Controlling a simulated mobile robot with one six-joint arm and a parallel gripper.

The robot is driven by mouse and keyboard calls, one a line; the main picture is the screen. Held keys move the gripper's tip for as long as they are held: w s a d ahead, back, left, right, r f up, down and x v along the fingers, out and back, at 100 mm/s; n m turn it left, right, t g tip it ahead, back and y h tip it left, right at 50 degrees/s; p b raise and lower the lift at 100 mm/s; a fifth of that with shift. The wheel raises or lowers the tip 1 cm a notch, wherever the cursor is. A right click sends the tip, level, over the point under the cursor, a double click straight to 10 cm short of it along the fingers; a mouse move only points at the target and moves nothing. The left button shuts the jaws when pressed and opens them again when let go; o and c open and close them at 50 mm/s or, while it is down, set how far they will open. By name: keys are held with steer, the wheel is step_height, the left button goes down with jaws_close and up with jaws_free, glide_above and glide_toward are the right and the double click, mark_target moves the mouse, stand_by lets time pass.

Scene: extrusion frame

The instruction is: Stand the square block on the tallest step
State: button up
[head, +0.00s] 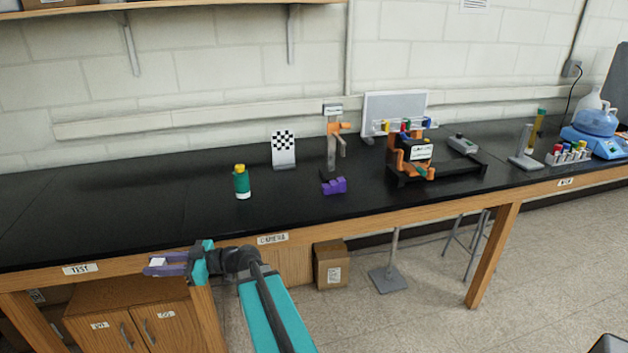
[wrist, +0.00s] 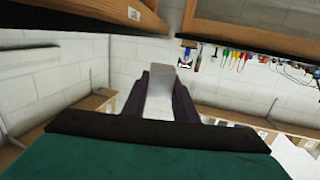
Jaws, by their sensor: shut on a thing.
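My gripper (head: 160,264) is in front of the bench's front edge at the lower left of the head view, well away from the bench objects. Its purple fingers are shut on a small whitish block (head: 158,262). In the wrist view the pale grey block (wrist: 160,92) sits between the two dark purple fingers of my gripper (wrist: 161,80). The fingers hide its sides. A small purple stepped piece (head: 334,186) stands on the black bench top near its front edge, right of my gripper. Its separate step heights are too small to tell exactly.
On the black bench (head: 90,220) stand a green bottle with a yellow cap (head: 242,182), a checkered board (head: 284,150), an orange-and-grey stand (head: 333,140) and an orange-and-black device (head: 410,155). The bench top's left side is clear.

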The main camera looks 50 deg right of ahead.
steer(key=s+d+r+m+t+h, duration=0.1)
steer(key=s+d+m+h, duration=0.1)
steer(key=d, duration=1)
steer(key=s+d+r+m+t+h, duration=0.1)
steer(key=d+m+h, duration=0.2)
steer(key=d, duration=0.8)
steer(key=s+d+r+m+t+h, duration=0.2)
steer(key=d+h, duration=0.4)
steer(key=d, duration=0.6)
steer(key=shift+s+d+m, duration=0.3)
steer(key=shift+d+m, duration=0.05)
steer(key=shift+m, duration=0.25)
steer(key=s+d+r+m+g+h, duration=0.1)
steer(key=s+d+m+h, duration=0.1)
steer(key=s+d, duration=0.5)
steer(key=s+d+r+m+g+h, duration=0.1)
steer(key=s+d+h, duration=0.4)
steer(key=d, duration=0.5)
steer(key=s+d+r+m+g+h, duration=0.1)
steer(key=s+d+r+m+h, duration=0.2)
steer(key=s+d, duration=0.6)
steer(key=shift+s+d+m+h+p, duration=0.2)
steer(key=shift+d+m+h+p, duration=0.1)
steer(key=shift+m, duration=0.4)
steer(key=shift+w, duration=0.1)
